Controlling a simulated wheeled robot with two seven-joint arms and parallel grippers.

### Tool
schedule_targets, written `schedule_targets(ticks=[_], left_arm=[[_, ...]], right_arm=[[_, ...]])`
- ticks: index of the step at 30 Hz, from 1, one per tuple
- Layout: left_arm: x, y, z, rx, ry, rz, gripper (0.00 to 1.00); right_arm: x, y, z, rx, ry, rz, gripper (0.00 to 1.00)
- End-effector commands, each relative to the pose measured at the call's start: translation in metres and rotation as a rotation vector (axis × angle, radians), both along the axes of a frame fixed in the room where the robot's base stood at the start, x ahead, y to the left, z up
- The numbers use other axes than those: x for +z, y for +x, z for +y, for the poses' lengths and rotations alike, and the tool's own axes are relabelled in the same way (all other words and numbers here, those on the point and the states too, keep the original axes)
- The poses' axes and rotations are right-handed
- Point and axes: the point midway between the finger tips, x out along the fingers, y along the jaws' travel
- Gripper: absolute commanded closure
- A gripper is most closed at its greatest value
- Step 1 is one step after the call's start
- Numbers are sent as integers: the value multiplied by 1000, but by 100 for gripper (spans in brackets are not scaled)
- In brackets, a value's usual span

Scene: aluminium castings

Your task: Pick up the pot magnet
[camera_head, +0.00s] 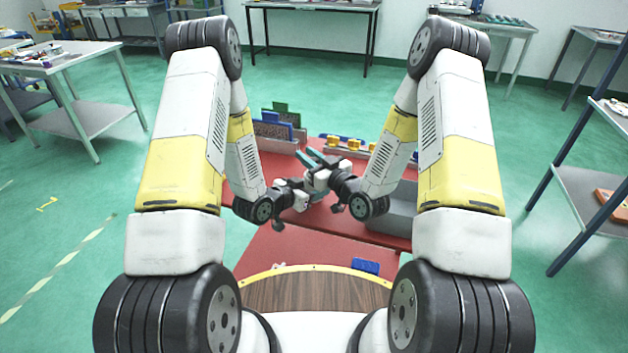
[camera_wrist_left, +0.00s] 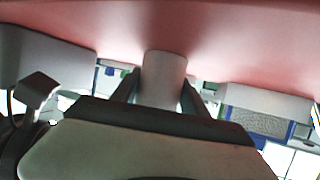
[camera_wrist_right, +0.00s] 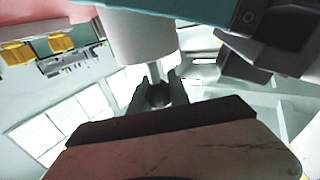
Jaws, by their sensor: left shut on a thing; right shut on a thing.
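My left gripper (camera_head: 301,193) and right gripper (camera_head: 316,182) are close together over the red table in the head view. In the left wrist view, the left gripper's fingers (camera_wrist_left: 160,100) are shut on a smooth pale grey cylinder (camera_wrist_left: 163,78). In the right wrist view, the right gripper's fingers (camera_wrist_right: 158,96) are shut on a thin stem (camera_wrist_right: 154,72) joined to a pale cylinder (camera_wrist_right: 138,38), which looks like the pot magnet. I cannot tell whether both grippers hold the same piece. Its far end is hidden.
The red table (camera_head: 285,250) lies under my grippers. Blue and green upright panels (camera_head: 280,125) stand at its back left, yellow parts (camera_head: 345,142) at the back. A teal part (camera_wrist_right: 185,9) is close to the right gripper.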

Motion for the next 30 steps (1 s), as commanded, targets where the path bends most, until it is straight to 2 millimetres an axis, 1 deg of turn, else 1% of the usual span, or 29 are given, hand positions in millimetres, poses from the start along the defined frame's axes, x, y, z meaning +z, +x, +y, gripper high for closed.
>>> schedule_targets(ticks=[10,13,17,21,24,27,30], left_arm=[[0,0,0,0,-1,-1,92],[0,0,0,0,-1,-1,92],[0,0,0,0,-1,-1,92],[0,0,0,0,-1,-1,92],[0,0,0,0,-1,-1,92],[0,0,0,0,-1,-1,92],[0,0,0,0,-1,-1,92]], right_arm=[[2,0,0,0,1,-3,100],[8,1,0,0,1,-4,100],[27,0,0,0,0,-6,100],[56,0,0,0,0,-7,100],[73,1,0,0,0,-7,100],[87,0,0,0,0,-5,100],[96,0,0,0,1,-3,100]])
